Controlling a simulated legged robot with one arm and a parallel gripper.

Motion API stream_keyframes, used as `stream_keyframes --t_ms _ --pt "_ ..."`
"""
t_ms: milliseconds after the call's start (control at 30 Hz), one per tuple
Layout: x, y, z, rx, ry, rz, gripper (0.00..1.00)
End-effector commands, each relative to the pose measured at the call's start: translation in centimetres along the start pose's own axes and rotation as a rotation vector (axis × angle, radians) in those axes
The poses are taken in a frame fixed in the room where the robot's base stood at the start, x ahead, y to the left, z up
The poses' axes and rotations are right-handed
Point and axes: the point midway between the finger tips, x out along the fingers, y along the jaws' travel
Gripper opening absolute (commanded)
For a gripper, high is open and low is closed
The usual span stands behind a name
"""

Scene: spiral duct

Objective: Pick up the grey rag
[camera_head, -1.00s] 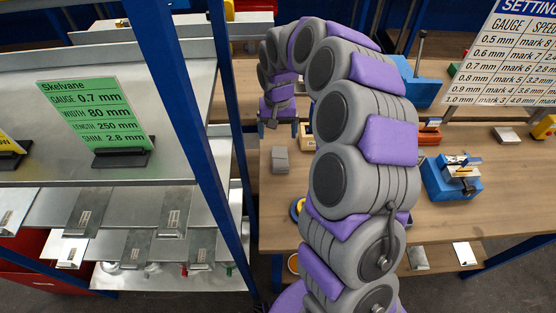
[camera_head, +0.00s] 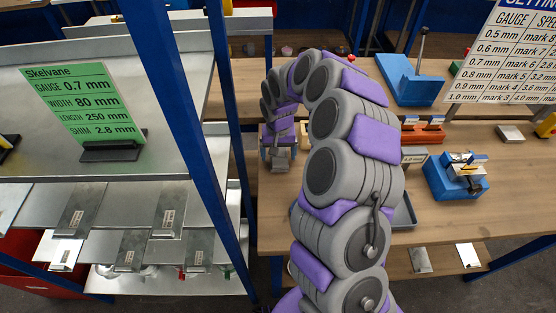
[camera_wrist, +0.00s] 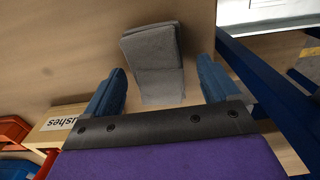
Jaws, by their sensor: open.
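The grey rag (camera_wrist: 155,62) lies folded on the wooden bench top. In the wrist view it sits ahead of and between the two blue fingers of my gripper (camera_wrist: 160,88), nearer the middle, with a clear gap on each side. My gripper is open and empty. In the head view the rag (camera_head: 279,160) shows just below my gripper (camera_head: 278,146), at the left end of the bench, and is partly covered by it. Whether the fingertips touch the bench cannot be told.
A box marked "shes" (camera_wrist: 58,125) stands left of my gripper in the wrist view. Blue shelf uprights (camera_head: 180,110) stand close to the left of my arm. A blue clamp tool (camera_head: 455,177) and orange items (camera_head: 422,133) are on the bench to the right.

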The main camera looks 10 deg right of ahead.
Motion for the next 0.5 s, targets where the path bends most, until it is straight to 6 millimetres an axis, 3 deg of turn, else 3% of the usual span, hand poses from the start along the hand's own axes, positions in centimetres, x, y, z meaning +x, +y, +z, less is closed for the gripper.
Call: stream_keyframes --t_ms 200,500 --pt "-0.01 -0.01 -0.03 0.001 0.002 -0.001 0.88" --pt "-0.02 -0.06 -0.04 0.0 0.002 -0.001 0.59"
